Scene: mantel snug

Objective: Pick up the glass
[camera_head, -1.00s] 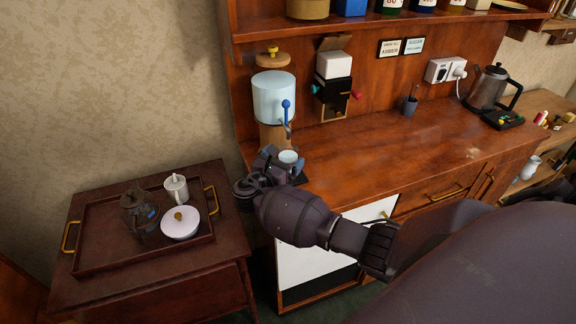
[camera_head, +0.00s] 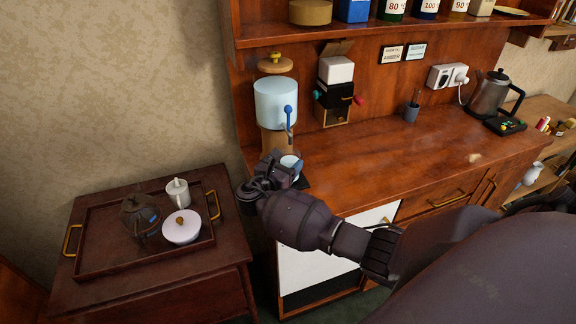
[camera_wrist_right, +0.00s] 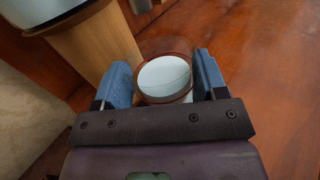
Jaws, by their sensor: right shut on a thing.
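The glass (camera_head: 290,162) is at the front left of the wooden counter, just in front of the water dispenser (camera_head: 275,103). My right gripper (camera_head: 283,168) is shut on it. In the right wrist view the glass (camera_wrist_right: 165,78) sits between the two blue fingers, its round rim and pale contents showing from above. The fingers and gripper body hide its lower part. My left gripper is not in view.
The dispenser's wooden stand (camera_wrist_right: 105,50) is close behind the fingers. A black and white grinder (camera_head: 335,92) and a kettle (camera_head: 490,94) stand further right. The middle of the counter is clear.

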